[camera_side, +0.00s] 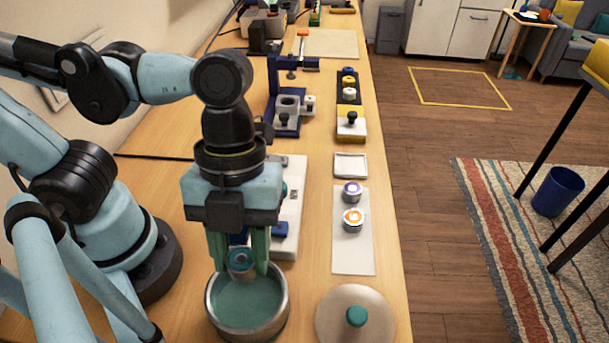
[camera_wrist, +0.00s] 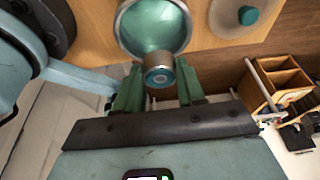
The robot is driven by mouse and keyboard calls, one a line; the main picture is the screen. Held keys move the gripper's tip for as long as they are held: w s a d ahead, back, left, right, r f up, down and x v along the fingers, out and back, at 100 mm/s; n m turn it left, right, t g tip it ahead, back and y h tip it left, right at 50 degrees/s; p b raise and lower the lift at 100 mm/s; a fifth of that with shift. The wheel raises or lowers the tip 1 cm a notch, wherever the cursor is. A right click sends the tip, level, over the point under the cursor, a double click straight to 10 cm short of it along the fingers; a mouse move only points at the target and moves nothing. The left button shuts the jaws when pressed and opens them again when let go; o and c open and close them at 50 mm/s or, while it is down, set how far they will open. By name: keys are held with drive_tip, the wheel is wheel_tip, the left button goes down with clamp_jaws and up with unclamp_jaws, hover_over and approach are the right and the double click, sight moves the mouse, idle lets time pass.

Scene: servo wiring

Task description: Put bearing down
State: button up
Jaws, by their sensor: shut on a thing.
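The bearing (camera_side: 240,263) looks like a short metal cylinder with a teal ring on its end face. My gripper (camera_side: 240,270) points down, with its green fingers closed on the bearing's two sides. In the side view the bearing appears over the back part of a round metal pot (camera_side: 211,312) with a teal inside. The wrist view also shows the bearing (camera_wrist: 157,77) between my fingertips (camera_wrist: 160,84), overlapping the rim of the pot (camera_wrist: 122,30). I cannot tell how high it is above the pot.
A round lid (camera_side: 378,312) with a teal knob lies right of the pot. A white mat (camera_side: 352,260) behind it holds two cylinders, purple-topped (camera_side: 352,190) and orange-topped (camera_side: 353,218). A white tray (camera_side: 350,165) and a blue press (camera_side: 285,95) stand farther back.

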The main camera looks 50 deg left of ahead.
drive_tip(key=w+r+n+t, duration=0.15)
drive_tip(key=w+n, duration=0.35)
drive_tip(key=w, duration=0.9)
drive_tip(key=n+h, duration=0.1)
drive_tip(key=n, duration=0.3)
hover_over(352, 167)
drive_tip(key=a, duration=0.1)
drive_tip(key=shift+t, duration=0.45)
wheel_tip(352, 167, down, 9)
drive_tip(key=shift+a+r, duration=0.1)
drive_tip(key=shift+f, duration=2.05)
drive_tip(key=shift+f, duration=0.15)
drive_tip(key=o, duration=0.8)
